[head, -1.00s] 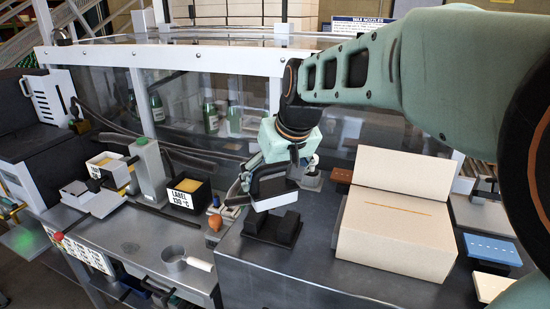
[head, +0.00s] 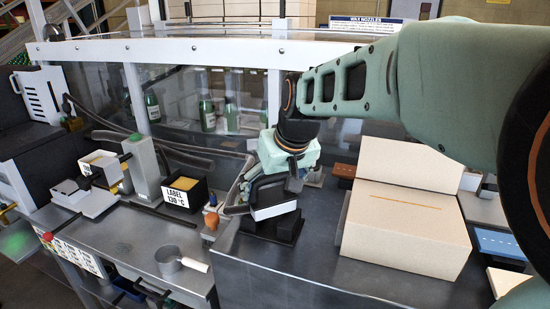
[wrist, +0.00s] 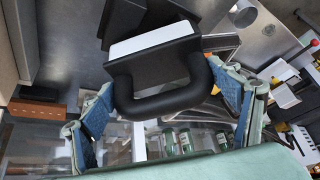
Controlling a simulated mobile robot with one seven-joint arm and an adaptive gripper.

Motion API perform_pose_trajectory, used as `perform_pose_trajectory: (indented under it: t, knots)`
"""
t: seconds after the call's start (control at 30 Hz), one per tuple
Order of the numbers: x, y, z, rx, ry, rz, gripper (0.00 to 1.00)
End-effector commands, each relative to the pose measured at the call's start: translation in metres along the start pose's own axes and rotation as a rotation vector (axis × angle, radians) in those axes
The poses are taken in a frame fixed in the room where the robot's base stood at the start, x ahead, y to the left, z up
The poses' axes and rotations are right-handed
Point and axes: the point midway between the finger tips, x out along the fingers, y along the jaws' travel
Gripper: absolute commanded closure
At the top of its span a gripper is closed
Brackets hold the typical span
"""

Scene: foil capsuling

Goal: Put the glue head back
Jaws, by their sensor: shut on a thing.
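The glue head (head: 273,207), a black block with a white panel, hangs below my gripper (head: 268,182) in the head view. In the wrist view its black loop handle (wrist: 160,104) lies between the blue-padded fingers of my gripper (wrist: 166,108), which is shut on it. A black two-block cradle (head: 275,231) stands on the grey bench directly below the glue head. The glue head overlaps the cradle's top in the head view; I cannot tell whether they touch.
A large beige box (head: 405,228) stands just right of the cradle. To the left are a black pot labelled 130 °C (head: 184,191), an orange knob (head: 211,221) and a small pan (head: 169,262). A clear screen (head: 200,95) stands behind. The bench front is clear.

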Motion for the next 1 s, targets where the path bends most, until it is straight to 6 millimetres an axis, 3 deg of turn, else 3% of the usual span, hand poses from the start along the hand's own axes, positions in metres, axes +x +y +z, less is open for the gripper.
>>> perform_pose_trajectory:
  t: [0.3, 0.33, 0.47, 1.0]
  knots:
    - [0.0085, 0.0004, 0.0037, 0.0, 0.004, 0.001, 0.62]
    - [0.0088, 0.0003, 0.0047, 0.0, 0.0, 0.0, 0.16]
    - [0.0083, 0.0003, 0.0045, 0.0, 0.0, 0.0, 0.02]
    - [-0.0007, 0.0, -0.0004, 0.0, 0.0, 0.0, 0.01]
